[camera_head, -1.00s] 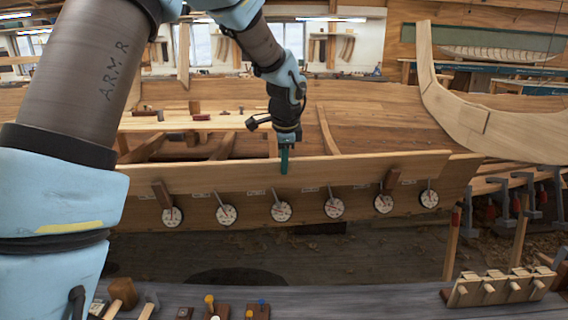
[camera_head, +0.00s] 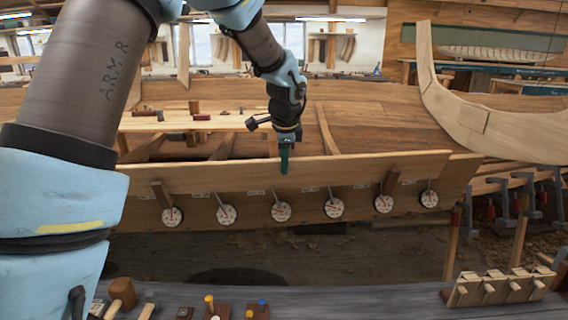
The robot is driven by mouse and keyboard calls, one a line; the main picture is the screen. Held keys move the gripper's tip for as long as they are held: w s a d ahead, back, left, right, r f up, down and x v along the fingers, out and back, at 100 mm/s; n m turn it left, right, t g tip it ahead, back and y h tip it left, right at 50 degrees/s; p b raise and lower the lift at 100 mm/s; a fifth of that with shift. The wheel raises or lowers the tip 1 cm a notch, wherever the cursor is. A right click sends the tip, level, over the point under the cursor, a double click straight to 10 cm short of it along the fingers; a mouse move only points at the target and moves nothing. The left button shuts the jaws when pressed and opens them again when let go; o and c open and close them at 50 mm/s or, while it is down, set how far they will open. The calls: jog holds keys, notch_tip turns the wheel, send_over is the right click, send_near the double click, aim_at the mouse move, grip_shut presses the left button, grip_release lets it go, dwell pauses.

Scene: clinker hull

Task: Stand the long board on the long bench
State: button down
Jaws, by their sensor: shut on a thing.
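The long board (camera_head: 230,178) is a pale plank that runs almost level across the middle of the camera view, on edge with its broad face toward me. My gripper (camera_head: 284,162) points down and is shut on the board's top edge, near its middle. The board lies along the hull's side (camera_head: 245,205), just above a row of round dials. I cannot tell whether it touches the hull. A long grey bench top (camera_head: 380,298) runs along the bottom of the view, nearer to me and apart from the board. My arm covers the bench's left end.
Several round dials (camera_head: 281,211) hang along the hull below the board. A mallet (camera_head: 122,290) and small pegged blocks (camera_head: 216,311) lie on the grey bench. A wooden rack (camera_head: 500,287) stands at its right. The bench's middle is clear. Clamps (camera_head: 515,195) stand at right.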

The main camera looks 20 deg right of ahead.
jog(key=shift+r, duration=0.2)
jog(key=shift+s+r+p, duration=0.1)
jog(key=shift+r+p, duration=0.3)
jog(key=p+v, duration=0.5)
jog(key=v, duration=0.3)
jog(key=shift+r+p, duration=0.2)
jog(key=shift+p, duration=0.15)
dwell(0.7)
jog(key=shift+s, duration=0.1)
jog(key=s+a+f+b, duration=0.2)
jog(key=s+f+b, duration=0.1)
jog(key=s, duration=0.5)
jog(key=shift+a+b, duration=0.4)
jog(key=shift+b, duration=0.45)
jog(key=shift+f, duration=0.1)
